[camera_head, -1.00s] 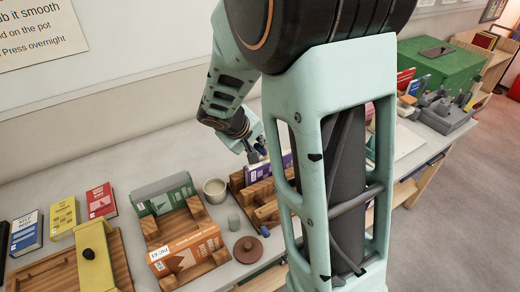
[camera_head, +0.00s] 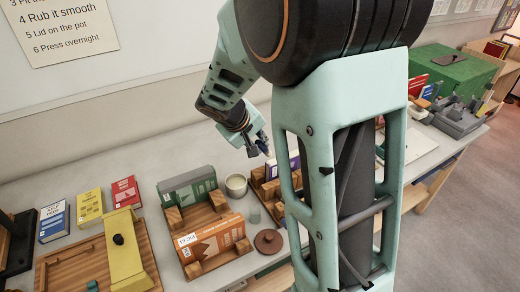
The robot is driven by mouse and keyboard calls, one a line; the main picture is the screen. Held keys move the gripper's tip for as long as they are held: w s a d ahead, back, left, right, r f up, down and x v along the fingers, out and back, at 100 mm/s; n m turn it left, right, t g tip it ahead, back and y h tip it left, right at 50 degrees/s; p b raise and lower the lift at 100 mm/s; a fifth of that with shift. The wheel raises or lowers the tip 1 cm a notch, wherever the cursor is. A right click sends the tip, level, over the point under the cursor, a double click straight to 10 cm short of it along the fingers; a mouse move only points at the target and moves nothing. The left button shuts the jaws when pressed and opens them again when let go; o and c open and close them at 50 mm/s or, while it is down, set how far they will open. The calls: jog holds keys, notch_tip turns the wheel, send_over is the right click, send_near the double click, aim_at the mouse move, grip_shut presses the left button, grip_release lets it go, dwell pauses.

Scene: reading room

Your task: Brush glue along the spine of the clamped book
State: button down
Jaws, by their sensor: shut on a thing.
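A purple book (camera_head: 294,163) stands upright in a wooden clamp (camera_head: 262,183), right of the glue pot; my arm hides much of both. My gripper (camera_head: 260,149) is above the clamp's back left part, just left of the book's top edge. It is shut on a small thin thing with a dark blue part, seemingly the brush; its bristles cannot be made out. I cannot tell whether it touches the book. The pale pot (camera_head: 236,186) stands open with cream-coloured contents. A round brown lid (camera_head: 268,242) lies in front of it.
A green book (camera_head: 188,186) and an orange book (camera_head: 213,243) stand in wooden holders left of the pot. A yellow-barred wooden board (camera_head: 70,266) is at the left. Bench behind the pot is clear.

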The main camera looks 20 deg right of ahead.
jog(key=shift+d+r, duration=0.15)
jog(key=shift+r, duration=0.4)
jog(key=shift+r+p, duration=1.7)
jog(key=shift+r, duration=0.5)
